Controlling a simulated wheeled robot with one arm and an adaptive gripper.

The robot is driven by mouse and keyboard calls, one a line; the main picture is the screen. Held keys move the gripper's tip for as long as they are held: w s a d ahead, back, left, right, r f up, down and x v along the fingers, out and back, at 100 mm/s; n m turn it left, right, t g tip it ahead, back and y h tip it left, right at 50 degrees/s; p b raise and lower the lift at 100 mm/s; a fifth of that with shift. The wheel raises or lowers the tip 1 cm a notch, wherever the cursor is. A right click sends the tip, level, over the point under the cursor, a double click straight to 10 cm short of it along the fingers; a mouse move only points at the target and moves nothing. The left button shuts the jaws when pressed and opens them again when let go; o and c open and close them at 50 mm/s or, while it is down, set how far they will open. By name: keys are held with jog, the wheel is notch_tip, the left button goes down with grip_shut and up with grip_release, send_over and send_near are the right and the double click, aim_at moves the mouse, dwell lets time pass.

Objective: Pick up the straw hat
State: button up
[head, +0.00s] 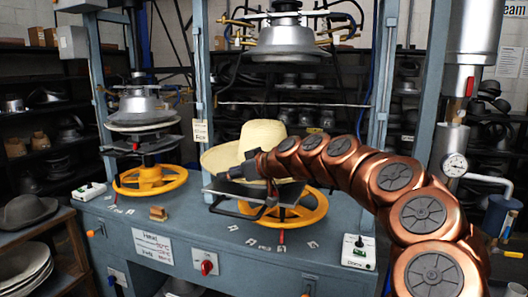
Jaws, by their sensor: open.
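The straw hat (258,133) is pale yellow with a wide brim. It sits brim down on the press's lower plate, above the yellow handwheel (308,208) at the middle of the head view. My copper arm reaches in from the right, and my gripper (240,174) is dark and open in front of the hat's brim. The gripper and arm hide part of the brim on the right. I cannot tell whether the fingers touch the brim.
The metal press head (287,38) hangs above the hat with hoses around it. Blue-grey uprights (201,70) flank the press. A second press (140,110) stands at left. A dark felt hat (35,211) lies on a wooden stand at far left. A control box (358,252) sits at the bench's right.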

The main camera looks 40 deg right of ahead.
jog(key=shift+w+a+f, duration=0.1)
jog(key=shift+w+f, duration=0.05)
jog(key=shift+w, duration=0.15)
grip_shut()
